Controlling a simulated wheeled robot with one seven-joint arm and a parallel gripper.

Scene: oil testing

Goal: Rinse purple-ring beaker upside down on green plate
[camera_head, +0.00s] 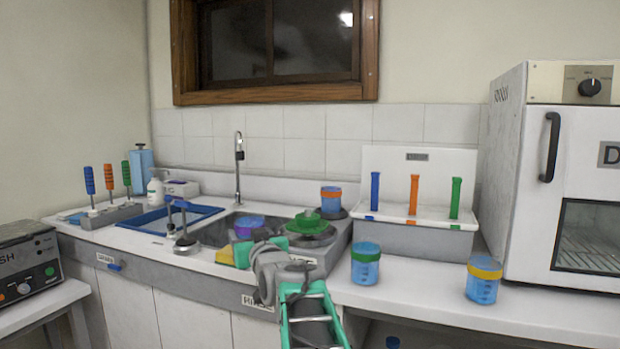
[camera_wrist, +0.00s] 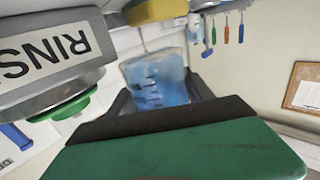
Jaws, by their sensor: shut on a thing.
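The purple-ring beaker (camera_head: 247,224) is over the sink's front right part, just beyond my gripper (camera_head: 262,240). My gripper is shut on it. The green plate (camera_head: 307,223) is right of the beaker, on the rinse station. Green under the station's edge also shows in the wrist view (camera_wrist: 75,106).
The grey rinse station (camera_head: 335,250) stands close right of my gripper. An orange-ring beaker (camera_head: 331,200) is behind the plate. A yellow sponge (camera_head: 241,256) is close to my gripper. The tap (camera_head: 239,165) rises behind the sink. Green-ring (camera_head: 365,268) and yellow-ring (camera_head: 483,285) beakers stand on the right counter.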

